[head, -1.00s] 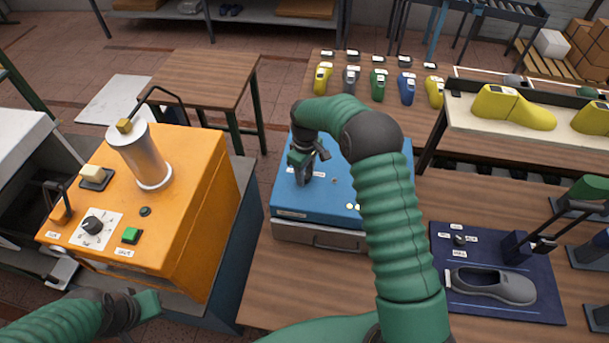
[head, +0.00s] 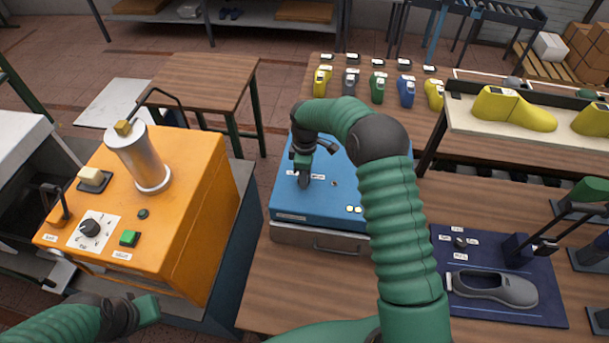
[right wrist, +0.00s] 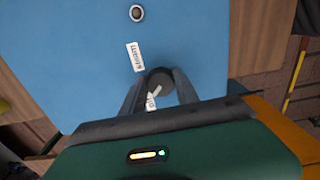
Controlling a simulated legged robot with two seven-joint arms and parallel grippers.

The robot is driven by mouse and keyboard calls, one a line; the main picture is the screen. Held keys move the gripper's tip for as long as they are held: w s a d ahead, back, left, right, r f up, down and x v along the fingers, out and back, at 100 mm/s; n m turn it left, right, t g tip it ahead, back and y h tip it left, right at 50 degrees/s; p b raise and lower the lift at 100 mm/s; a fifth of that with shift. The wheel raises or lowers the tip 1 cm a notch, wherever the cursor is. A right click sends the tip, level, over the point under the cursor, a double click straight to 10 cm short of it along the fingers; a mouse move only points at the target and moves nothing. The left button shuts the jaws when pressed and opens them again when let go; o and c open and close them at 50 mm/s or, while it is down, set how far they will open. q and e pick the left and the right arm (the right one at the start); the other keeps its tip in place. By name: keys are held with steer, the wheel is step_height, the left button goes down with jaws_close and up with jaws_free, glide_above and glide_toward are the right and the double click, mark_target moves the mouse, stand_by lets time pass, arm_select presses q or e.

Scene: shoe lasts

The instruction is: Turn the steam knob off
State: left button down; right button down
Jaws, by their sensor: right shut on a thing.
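The blue box (head: 285,190) stands on the wooden table, with small labels and controls on its top. My right gripper (head: 304,180) reaches down onto the left part of that top. In the right wrist view, my right gripper (right wrist: 158,95) is shut on a dark round knob (right wrist: 159,82), one finger on each side. A white label beside the knob is too small to read surely, and another is partly covered by the gripper. The knob's pointer direction cannot be told. My left gripper (head: 147,309) hangs at the lower left, apart from everything; its fingers do not show clearly.
An orange machine (head: 190,200) with a metal cylinder, a dial (head: 90,228) and a green button stands on the left. A navy mat (head: 480,306) with a grey shoe (head: 492,288) lies on the right. Coloured lasts stand behind the blue box. The table front is clear.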

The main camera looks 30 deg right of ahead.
steer(key=shift+w+d+r, duration=0.1)
steer(key=shift+w+r, duration=0.05)
steer(key=shift+r, duration=0.05)
steer(key=c, duration=1.2)
jaws_free()
steer(key=shift+c, duration=0.2)
steer(key=o, duration=0.3)
steer(key=shift+f, duration=0.15)
steer(key=shift+r, duration=0.3)
step_height(320, 180, up, 16)
steer(key=b, duration=0.3)
steer(key=shift+r+b, duration=0.1)
steer(key=shift+b, duration=0.2)
